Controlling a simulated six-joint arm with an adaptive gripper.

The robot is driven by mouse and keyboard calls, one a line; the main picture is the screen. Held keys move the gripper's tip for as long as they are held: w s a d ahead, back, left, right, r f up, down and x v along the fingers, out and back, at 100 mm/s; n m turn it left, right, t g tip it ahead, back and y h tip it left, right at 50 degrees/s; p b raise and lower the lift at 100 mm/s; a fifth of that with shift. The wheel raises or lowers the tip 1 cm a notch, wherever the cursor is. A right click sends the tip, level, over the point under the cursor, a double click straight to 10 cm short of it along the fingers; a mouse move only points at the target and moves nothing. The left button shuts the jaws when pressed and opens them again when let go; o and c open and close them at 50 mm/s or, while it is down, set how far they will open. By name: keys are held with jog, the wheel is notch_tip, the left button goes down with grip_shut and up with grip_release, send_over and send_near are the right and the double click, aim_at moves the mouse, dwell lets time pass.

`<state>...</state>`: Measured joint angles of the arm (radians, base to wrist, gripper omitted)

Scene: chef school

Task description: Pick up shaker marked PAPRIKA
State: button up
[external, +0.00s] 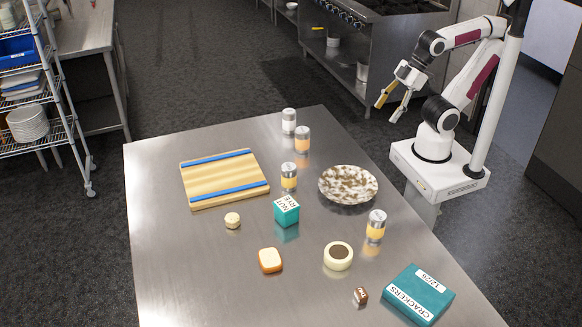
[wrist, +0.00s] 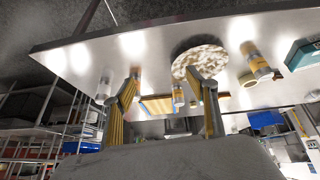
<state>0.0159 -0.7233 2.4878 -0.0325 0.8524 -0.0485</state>
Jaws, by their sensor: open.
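Several shakers with metal tops stand on the steel table. A pale one (external: 289,121) and an orange-brown one (external: 302,139) are near the far right edge. A yellow one (external: 288,177) stands left of the speckled bowl, and a yellow-orange one (external: 376,227) stands in front of the bowl. Their labels are too small to read, so I cannot tell which says PAPRIKA. My gripper (external: 387,110) is open and empty, raised beyond the table's right edge, apart from every shaker. The wrist view shows its spread fingers (wrist: 163,73) with the table beyond.
The speckled bowl (external: 348,184) stands among the shakers. The left front is clear.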

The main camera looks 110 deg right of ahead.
jog(key=w+d+r+n+t, duration=0.3)
jog(key=w+d+n, duration=0.3)
jog(key=w, duration=0.4)
jog(key=w+d+r+n+t+h, duration=0.1)
jog(key=w+d+r+n+t, duration=0.15)
jog(key=w+d+n, duration=0.5)
jog(key=w+d+r+n+t, duration=0.35)
jog(key=w+n, duration=0.45)
jog(key=w, duration=0.6)
jog(key=w+f+n+y, duration=0.3)
jog(key=f+n+y, duration=0.4)
jog(key=n, duration=0.6)
jog(key=s+f+n+g+y, duration=0.1)
jog(key=s+f+n+y, duration=0.1)
jog(key=s+n, duration=0.1)
jog(key=s+f+n+g+y, duration=0.1)
jog(key=s+f+n+y, duration=0.1)
jog(key=s+n+y, duration=0.1)
jog(key=s+f+n+g+y, duration=0.1)
jog(key=s+f+n+y, duration=0.2)
jog(key=n, duration=0.2)
jog(key=shift+s+a+g, duration=0.35)
jog(key=shift+g, duration=0.05)
jog(key=shift+s+f+y, duration=0.1)
jog(key=shift+s+y, duration=0.2)
jog(key=shift+f, duration=0.1)
